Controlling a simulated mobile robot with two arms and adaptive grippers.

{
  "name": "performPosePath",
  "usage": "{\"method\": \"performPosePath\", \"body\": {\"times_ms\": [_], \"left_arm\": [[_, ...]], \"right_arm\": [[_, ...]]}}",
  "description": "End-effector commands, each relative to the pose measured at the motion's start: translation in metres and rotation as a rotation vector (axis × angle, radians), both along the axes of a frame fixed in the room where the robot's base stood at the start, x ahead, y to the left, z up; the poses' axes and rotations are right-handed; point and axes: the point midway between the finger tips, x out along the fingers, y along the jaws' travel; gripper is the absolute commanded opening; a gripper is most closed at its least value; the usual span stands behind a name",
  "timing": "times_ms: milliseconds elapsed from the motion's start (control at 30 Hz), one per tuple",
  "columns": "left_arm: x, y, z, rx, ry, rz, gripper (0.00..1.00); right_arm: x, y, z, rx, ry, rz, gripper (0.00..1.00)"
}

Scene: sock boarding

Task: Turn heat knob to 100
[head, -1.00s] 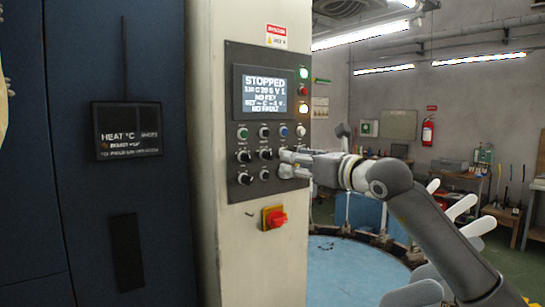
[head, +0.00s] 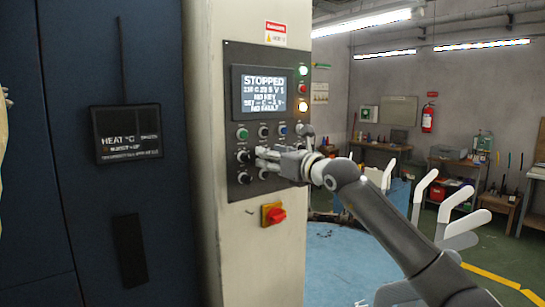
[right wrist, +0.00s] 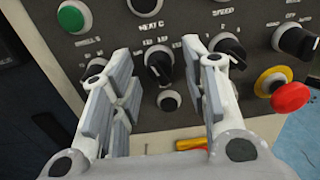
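The control panel (head: 232,105) is on the pale machine column, its screen (head: 263,92) reading STOPPED. In the right wrist view the black heat knob (right wrist: 158,65), under a "HEAT C" label, lies between my right gripper's two fingers. My right gripper (right wrist: 160,88) is open, with a finger on each side of the knob; I cannot tell whether they touch it. The knob's exact setting is too small to read. In the head view the right gripper (head: 260,161) is at the panel's middle column and hides much of that knob. My left gripper is not in view.
The speed knob (right wrist: 228,48) is close to the right finger, and another black knob (right wrist: 97,68) is by the left finger. A red stop knob (right wrist: 290,97) is to the right. A dark blue cabinet with a HEAT °C display (head: 128,132) stands left.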

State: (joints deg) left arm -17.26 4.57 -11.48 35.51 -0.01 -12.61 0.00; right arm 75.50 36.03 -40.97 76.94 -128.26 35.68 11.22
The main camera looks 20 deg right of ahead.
Motion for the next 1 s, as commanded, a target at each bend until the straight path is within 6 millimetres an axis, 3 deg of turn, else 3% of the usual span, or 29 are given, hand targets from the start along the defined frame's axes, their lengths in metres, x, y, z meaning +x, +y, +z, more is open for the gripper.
{"method": "performPosePath", "body": {"times_ms": [33,300,667,1000], "left_arm": [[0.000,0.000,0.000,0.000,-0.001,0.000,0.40],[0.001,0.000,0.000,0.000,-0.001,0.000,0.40],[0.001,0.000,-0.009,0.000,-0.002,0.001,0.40],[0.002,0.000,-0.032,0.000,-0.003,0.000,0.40]], "right_arm": [[0.000,0.000,0.000,0.000,0.000,0.000,0.34],[0.000,0.000,0.000,0.000,0.000,0.000,0.00],[0.000,0.000,-0.002,-0.053,-0.019,0.000,0.00],[0.000,0.000,-0.003,-0.276,-0.101,0.000,0.00]]}}
